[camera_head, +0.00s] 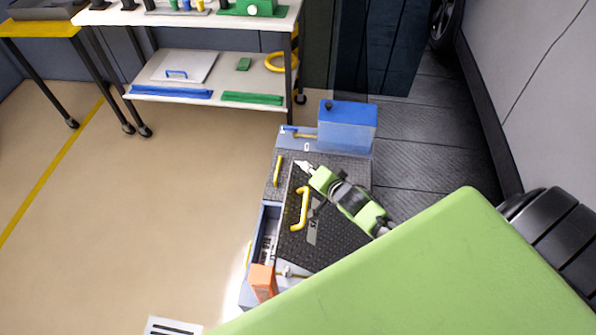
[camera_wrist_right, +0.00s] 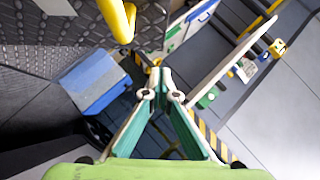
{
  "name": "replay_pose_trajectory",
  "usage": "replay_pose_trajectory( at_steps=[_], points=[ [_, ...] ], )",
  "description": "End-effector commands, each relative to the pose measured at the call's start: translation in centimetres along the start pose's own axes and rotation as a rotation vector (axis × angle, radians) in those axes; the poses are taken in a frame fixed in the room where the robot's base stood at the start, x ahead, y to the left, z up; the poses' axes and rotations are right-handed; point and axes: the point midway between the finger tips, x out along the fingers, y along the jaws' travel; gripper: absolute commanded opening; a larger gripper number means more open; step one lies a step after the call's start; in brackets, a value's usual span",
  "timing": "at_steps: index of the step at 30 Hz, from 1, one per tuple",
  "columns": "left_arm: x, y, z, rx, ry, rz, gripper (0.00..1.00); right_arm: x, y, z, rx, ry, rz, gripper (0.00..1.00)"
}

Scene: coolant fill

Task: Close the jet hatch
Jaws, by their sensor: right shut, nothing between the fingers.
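The hatch (camera_head: 330,246) is a dark textured panel with a yellow handle (camera_head: 303,208), on top of a low grey-blue box. It sits askew, and an opening into the box (camera_head: 268,235) shows along its left side. My right gripper (camera_head: 300,166) is shut and empty near the hatch's far edge, beyond the handle. I cannot tell whether it touches the panel. In the wrist view the fingertips (camera_wrist_right: 160,78) meet, apart from the yellow handle (camera_wrist_right: 118,20). My left gripper is not in view.
A blue container (camera_head: 347,125) stands at the box's far end; it also shows in the wrist view (camera_wrist_right: 92,80). An orange block (camera_head: 262,281) is at the near left corner. A white shelf cart (camera_head: 225,78) stands behind. The floor left is clear.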

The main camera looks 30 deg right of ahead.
Motion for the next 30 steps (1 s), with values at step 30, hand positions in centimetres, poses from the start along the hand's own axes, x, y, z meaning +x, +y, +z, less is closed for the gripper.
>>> replay_pose_trajectory(
  at_steps=[30],
  points=[
    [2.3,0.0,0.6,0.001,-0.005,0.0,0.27,5.9,1.1,4.8,-0.04,0.004,0.044,0.0]
  ],
)
